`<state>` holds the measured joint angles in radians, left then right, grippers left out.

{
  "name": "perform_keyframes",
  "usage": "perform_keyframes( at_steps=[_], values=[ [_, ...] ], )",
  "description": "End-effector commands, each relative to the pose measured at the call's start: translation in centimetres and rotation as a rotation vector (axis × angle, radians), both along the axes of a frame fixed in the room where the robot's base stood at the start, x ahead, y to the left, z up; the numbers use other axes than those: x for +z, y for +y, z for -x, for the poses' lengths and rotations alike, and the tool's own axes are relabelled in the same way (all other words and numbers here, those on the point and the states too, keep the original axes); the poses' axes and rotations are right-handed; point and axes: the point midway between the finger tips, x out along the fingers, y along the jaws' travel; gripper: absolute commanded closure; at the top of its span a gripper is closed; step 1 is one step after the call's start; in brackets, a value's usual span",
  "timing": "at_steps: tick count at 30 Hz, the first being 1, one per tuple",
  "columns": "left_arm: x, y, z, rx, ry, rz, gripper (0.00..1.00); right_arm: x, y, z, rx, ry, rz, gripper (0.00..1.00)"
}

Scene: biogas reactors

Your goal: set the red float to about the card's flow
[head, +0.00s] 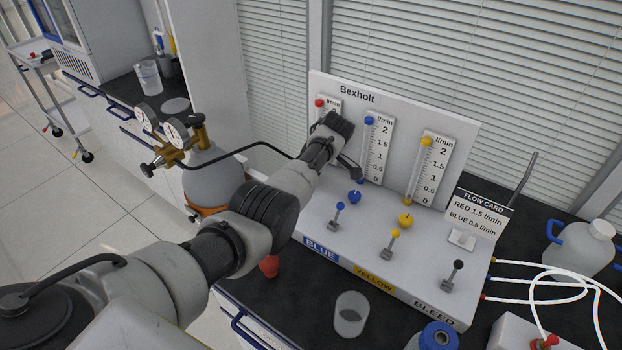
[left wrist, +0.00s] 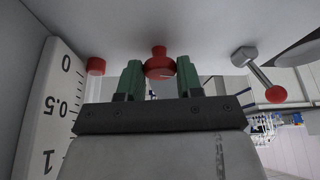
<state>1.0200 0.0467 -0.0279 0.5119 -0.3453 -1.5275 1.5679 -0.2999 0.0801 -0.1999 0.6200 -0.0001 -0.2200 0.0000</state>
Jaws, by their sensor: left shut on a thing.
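The white Bexholt panel (head: 450,128) stands on the dark bench with red, blue and yellow flow tubes. The red tube's red top (head: 319,103) shows, but my arm hides most of the tube and the red float cannot be made out. In the left wrist view, my left gripper (left wrist: 159,72) has its green fingers shut on the red knob (left wrist: 158,64). A red fitting (left wrist: 96,66) sits by the 0 of the scale (left wrist: 65,105). A red-tipped lever (left wrist: 277,94) is to the right. The flow card (head: 478,215) reads RED 1.5 l/min, BLUE 0.5 l/min.
The blue knob (head: 354,197) and blue lever (head: 337,212) are close to my arm. The yellow knob (head: 405,219) is farther right. White tubes (head: 540,284) lie at right.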

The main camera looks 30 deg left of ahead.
Motion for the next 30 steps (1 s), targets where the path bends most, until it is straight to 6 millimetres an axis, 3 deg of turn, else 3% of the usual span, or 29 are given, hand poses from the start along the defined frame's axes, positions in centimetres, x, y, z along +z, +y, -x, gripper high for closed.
perform_keyframes(
  at_steps=[7, 24, 25, 29, 30],
  values=[
    [-0.1, 0.0, -0.1, 0.088, -0.002, 0.001, 0.88, -1.6, 0.0, 0.0, 0.000, 0.000, 0.000, 1.00],
    [0.1, 0.0, -0.1, 0.115, -0.002, 0.001, 0.88, -1.8, 0.0, 0.0, 0.000, 0.000, 0.000, 1.00],
    [0.1, 0.0, -0.1, 0.115, -0.002, 0.001, 0.60, -1.8, 0.0, 0.0, 0.000, 0.000, 0.000, 1.00],
    [0.1, 0.0, -0.1, 0.115, -0.001, 0.001, 0.40, -1.8, 0.0, 0.0, 0.000, 0.000, 0.000, 1.00],
    [0.1, 0.0, -0.1, 0.115, -0.001, 0.001, 0.39, -1.8, 0.0, 0.0, 0.000, 0.000, 0.000, 1.00]
  ],
)
